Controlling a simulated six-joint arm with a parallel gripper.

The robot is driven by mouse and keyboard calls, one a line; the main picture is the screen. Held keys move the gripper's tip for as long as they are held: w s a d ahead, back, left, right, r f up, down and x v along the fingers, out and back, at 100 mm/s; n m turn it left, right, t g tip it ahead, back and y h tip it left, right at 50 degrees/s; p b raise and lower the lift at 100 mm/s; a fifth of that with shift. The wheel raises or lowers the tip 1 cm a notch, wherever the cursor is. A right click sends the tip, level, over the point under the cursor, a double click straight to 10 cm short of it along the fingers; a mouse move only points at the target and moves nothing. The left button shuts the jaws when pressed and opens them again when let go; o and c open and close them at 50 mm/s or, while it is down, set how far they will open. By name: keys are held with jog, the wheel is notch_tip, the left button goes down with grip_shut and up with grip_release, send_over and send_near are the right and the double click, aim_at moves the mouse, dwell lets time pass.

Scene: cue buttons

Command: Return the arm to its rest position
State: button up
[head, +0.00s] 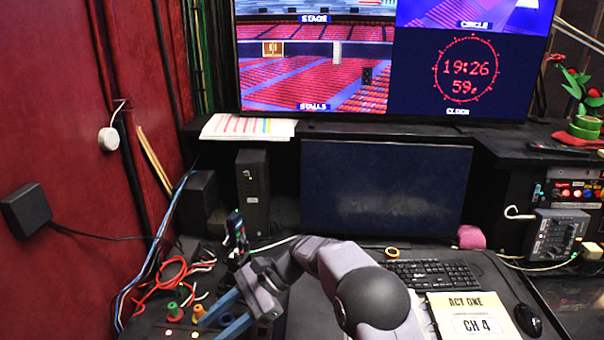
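My arm reaches in from the bottom of the head view and bends left. My gripper (211,327), with two blue fingers, hangs over the left of the desk among the cue buttons. The fingers are spread apart and no object shows between them. An orange knob-like button (198,311) is close to the upper fingertip; I cannot tell if they touch. Part of the panel is hidden by my gripper.
Red cables (165,275) lie behind the buttons. A dark monitor (385,188) stands at the back, with a speaker (252,188) to its left. A keyboard (432,274), an ACT ONE script (473,317) and a mouse (527,320) are to the right of my arm.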

jog(key=s+d+r+n+t+h+p, duration=0.2)
jog(key=s+d+p, duration=0.3)
jog(key=d, duration=0.7)
jog(key=s+d+r+n+t+h+p, duration=0.2)
jog(key=s+d+r+n+h+p, duration=0.2)
jog(key=d, duration=0.8)
jog(key=s+d+r+n+t+h+p, duration=0.1)
jog(key=s+d+r+n+h+p, duration=0.3)
jog(key=d, duration=0.8)
jog(key=shift+s+r+n+t+p, duration=0.2)
jog(key=shift+s+n+t+p, duration=0.25)
jog(key=shift+s+p, duration=0.65)
